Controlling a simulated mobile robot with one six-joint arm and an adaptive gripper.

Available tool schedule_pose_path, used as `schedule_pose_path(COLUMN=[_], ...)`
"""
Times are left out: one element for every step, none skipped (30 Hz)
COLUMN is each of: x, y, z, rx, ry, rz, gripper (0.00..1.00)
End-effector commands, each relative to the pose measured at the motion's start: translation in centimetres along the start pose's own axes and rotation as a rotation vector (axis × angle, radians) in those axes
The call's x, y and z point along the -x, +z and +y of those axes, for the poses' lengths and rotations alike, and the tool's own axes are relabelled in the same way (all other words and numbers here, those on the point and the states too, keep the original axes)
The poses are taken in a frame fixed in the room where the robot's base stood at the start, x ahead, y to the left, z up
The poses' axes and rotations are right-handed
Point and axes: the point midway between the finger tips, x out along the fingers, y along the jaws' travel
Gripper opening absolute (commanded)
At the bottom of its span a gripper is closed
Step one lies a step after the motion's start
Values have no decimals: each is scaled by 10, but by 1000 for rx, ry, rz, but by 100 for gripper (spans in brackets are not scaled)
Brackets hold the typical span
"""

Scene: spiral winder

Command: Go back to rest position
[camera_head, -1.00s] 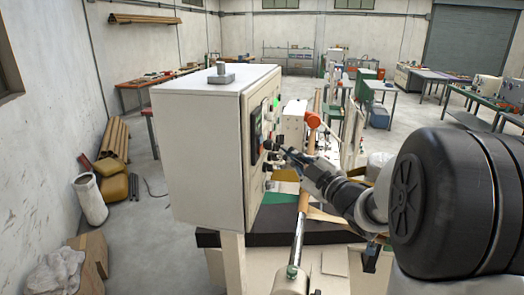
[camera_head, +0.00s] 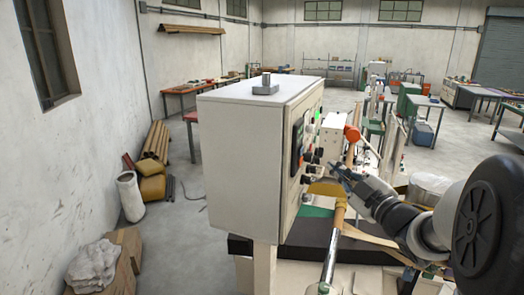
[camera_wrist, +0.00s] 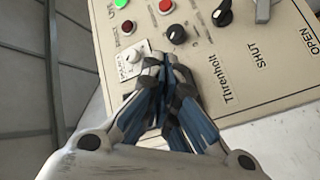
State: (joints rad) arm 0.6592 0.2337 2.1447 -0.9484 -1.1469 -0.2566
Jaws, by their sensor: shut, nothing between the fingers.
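My gripper (camera_head: 336,168) is shut and empty, in front of the control face of a white control box (camera_head: 243,150). In the wrist view the shut fingertips (camera_wrist: 165,62) lie over the panel (camera_wrist: 262,60), close to a white knob (camera_wrist: 133,58) and a black knob (camera_wrist: 176,34). I cannot tell whether they touch the panel. A lit green button (camera_wrist: 121,4) and red buttons (camera_wrist: 128,27) show on the same panel. The words "Threnholt", "SHUT" and "OPEN" are printed on it.
The box stands beside a machine with a brown tube (camera_head: 340,214) and an orange-red part (camera_head: 352,133).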

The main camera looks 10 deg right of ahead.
Motion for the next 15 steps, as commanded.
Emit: schedule_pose_path(x=[0,-1,-1,-1,-1,0,2,5,11,17,24,35,44,54,69], y=[0,0,1,1,2,4,6,7,10,12,14,16,18,19,21], z=[-1,-3,-5,-8,-11,-16,-22,-27,-36,-44,-52,-64,-75,-85,-102], rx=[-1,-3,-7,-12,-19,-31,-45,-62,-91,-116,-144,-183,-215,-249,-296], ry=[1,1,4,7,11,16,20,26,33,38,40,43,42,41,34], rz=[-6,-16,-38,-61,-89,-136,-176,-220,-283,-331,-378,-441,-488,-532,-593], gripper=[0,0,0,0,0,0,0,0,0,0,0,0,0,0,0])
